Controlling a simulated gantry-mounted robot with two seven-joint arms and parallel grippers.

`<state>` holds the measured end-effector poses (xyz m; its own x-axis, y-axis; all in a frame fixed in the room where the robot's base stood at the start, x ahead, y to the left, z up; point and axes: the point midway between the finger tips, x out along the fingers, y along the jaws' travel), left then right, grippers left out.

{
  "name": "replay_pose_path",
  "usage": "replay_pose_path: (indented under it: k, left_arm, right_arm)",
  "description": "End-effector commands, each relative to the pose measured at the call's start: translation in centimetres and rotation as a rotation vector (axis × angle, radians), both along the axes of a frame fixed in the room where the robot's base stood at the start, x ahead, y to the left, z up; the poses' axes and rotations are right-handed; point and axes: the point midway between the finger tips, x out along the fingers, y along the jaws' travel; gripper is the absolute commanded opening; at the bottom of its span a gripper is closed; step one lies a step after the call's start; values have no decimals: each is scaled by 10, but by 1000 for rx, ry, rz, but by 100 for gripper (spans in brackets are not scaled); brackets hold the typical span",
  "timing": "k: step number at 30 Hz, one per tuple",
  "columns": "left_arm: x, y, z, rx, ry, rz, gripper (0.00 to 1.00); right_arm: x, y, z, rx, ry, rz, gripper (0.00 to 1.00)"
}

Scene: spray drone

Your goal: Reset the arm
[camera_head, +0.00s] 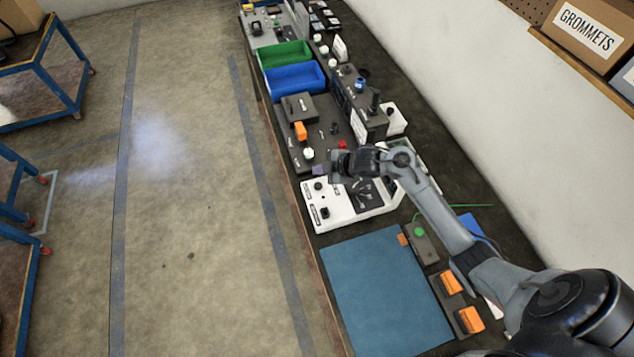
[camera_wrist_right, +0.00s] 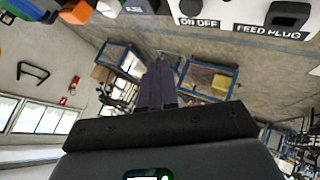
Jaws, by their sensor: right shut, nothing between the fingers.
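My right arm reaches in from the lower right of the head view, over the workbench. My right gripper (camera_head: 322,169) hangs above the bench at the near edge of a dark control panel, just beyond the white box (camera_head: 320,208) with black knobs. In the right wrist view its two purple-grey fingers (camera_wrist_right: 157,82) are together, with nothing between them. The gripper is shut and empty. I cannot tell its exact height above the panel. My left gripper does not show in either view.
A blue bin (camera_head: 296,82) and a green bin (camera_head: 284,54) stand farther along the bench. A blue mat (camera_head: 385,290) lies bare at the near end. Orange-topped devices (camera_head: 470,320) sit right of it. Blue-framed carts (camera_head: 45,75) stand left across open floor.

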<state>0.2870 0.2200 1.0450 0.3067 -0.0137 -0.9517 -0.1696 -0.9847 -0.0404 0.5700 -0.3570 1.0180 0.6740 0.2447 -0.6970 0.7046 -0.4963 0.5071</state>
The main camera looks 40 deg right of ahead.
Motion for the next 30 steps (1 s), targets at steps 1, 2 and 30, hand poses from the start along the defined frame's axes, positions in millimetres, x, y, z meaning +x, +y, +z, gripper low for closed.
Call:
replay_pose_path:
  k: [1,2,30]
  left_arm:
    - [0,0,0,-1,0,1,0]
    - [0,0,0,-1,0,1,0]
    - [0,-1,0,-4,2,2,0]
  right_arm:
    - [0,0,0,0,0,0,0]
    - [0,0,0,0,0,0,0]
    - [-287,141,29,269,550,-861,0]
